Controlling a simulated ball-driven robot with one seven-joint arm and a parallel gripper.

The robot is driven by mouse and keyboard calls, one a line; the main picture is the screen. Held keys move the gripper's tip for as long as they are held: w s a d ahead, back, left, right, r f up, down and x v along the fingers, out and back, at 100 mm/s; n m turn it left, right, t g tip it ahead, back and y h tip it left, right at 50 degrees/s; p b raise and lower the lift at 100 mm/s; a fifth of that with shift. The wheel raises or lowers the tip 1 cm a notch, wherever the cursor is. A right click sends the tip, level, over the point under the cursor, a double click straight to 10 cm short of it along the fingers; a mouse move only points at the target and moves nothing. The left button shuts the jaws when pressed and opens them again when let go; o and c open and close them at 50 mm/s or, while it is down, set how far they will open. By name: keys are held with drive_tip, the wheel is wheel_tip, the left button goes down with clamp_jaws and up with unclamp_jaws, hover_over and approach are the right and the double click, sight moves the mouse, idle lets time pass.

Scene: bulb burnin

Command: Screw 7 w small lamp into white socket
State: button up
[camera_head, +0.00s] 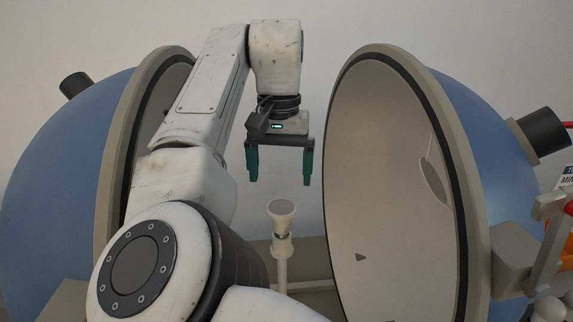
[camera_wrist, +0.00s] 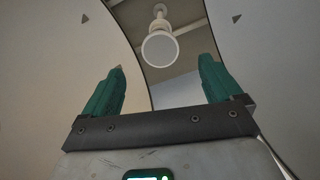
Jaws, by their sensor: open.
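A small white lamp (camera_head: 281,219) with a flared body and a round flat face stands upright, face up, on a white socket (camera_head: 282,246) atop a thin post. In the wrist view the lamp (camera_wrist: 160,48) shows its round face, with the socket (camera_wrist: 159,11) behind it. Whether its thread is fully seated cannot be told. My gripper (camera_head: 280,182) is open and empty, fingers pointing down, above the lamp and apart from it. In the wrist view my gripper (camera_wrist: 161,70) has both green fingers spread, with the lamp seen beyond the gap.
Two blue half-spheres with pale insides stand open, the left one (camera_head: 55,170) partly behind my arm and the right one (camera_head: 400,160) close to the post. A grey bracket (camera_head: 515,262) and white round objects (camera_head: 548,308) are at the right edge. Air around the lamp is clear.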

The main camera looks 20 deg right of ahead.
sight(279, 206)
wheel_tip(279, 206, down, 10)
drive_tip(key=shift+r, duration=0.15)
idle(0.3)
drive_tip(key=c, duration=1)
drive_tip(key=shift+r+m+p, duration=0.25)
drive_tip(key=shift+m+p, duration=0.35)
drive_tip(key=shift+m, duration=0.1)
drive_tip(key=shift+c, duration=0.3)
drive_tip(key=m+p, duration=0.3)
drive_tip(key=m, duration=0.2)
drive_tip(key=shift+w+f+m, duration=0.1)
drive_tip(key=shift+w+m, duration=0.05)
drive_tip(key=shift+m, duration=0.25)
drive_tip(key=m+p, duration=0.1)
drive_tip(key=m, duration=0.3)
drive_tip(key=shift+d+m, duration=0.1)
drive_tip(key=shift+m, duration=0.2)
drive_tip(key=m+p, duration=0.1)
drive_tip(key=m, duration=0.2)
drive_tip(key=shift+w+m, duration=0.15)
drive_tip(key=shift+m, duration=0.15)
drive_tip(key=shift+c, duration=0.2)
drive_tip(key=m, duration=0.3)
drive_tip(key=shift+f+p, duration=0.1)
drive_tip(key=shift+p, duration=0.2)
drive_tip(key=m, duration=0.4)
drive_tip(key=shift+w+m, duration=0.2)
drive_tip(key=shift+m, duration=0.1)
